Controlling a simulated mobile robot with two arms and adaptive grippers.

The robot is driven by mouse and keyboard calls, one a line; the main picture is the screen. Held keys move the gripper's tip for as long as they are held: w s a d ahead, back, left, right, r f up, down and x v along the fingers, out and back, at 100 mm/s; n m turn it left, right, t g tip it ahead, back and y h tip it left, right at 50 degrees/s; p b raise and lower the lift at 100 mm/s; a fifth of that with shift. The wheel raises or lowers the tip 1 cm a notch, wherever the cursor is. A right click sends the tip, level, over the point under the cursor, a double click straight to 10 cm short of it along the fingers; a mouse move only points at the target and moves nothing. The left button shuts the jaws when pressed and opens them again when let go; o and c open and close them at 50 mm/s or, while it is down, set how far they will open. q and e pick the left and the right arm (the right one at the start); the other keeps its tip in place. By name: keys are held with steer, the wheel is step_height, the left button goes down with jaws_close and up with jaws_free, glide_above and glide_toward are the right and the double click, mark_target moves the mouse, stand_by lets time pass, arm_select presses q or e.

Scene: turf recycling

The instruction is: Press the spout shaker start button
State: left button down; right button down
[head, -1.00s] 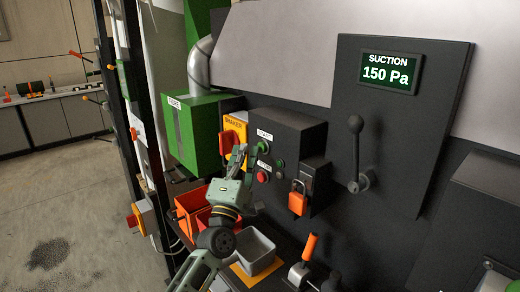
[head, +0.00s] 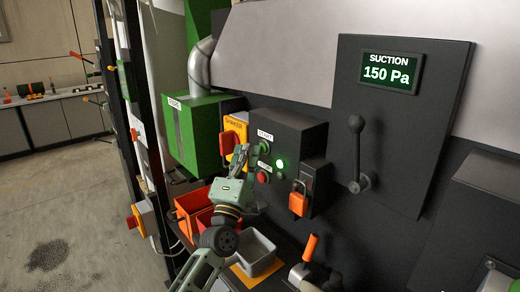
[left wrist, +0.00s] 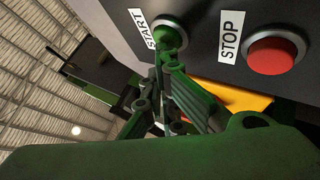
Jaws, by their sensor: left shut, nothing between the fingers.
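The green start button (head: 264,147) is on the dark control box, under a START label; it also shows in the left wrist view (left wrist: 171,36). The red stop button (head: 262,177) is below it and appears at the right in the left wrist view (left wrist: 275,52). A small green lamp (head: 281,163) beside them is lit. My left gripper (head: 244,150) is shut and empty, its fingertips just left of the start button. In the left wrist view the fingertips (left wrist: 163,62) overlap the button's lower edge; contact cannot be told.
A yellow SHAKER panel with a red handle (head: 229,142) is left of the box. An orange padlock (head: 298,204) hangs to its right. Below are red bins (head: 188,205), a grey bin (head: 262,262) and an orange-handled lever (head: 309,247). A black lever (head: 356,150) stands farther right.

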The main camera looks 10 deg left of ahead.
arm_select(q)
steer(key=shift+s, duration=0.1)
steer(key=shift+s+a, duration=0.45)
steer(key=shift+s, duration=0.15)
steer(key=s+a, duration=0.1)
steer(key=s, duration=0.1)
steer(key=s+a+p, duration=0.1)
steer(key=s+a, duration=0.1)
steer(key=shift+a+p, duration=0.1)
steer(key=shift+p, duration=0.2)
stand_by(0.5)
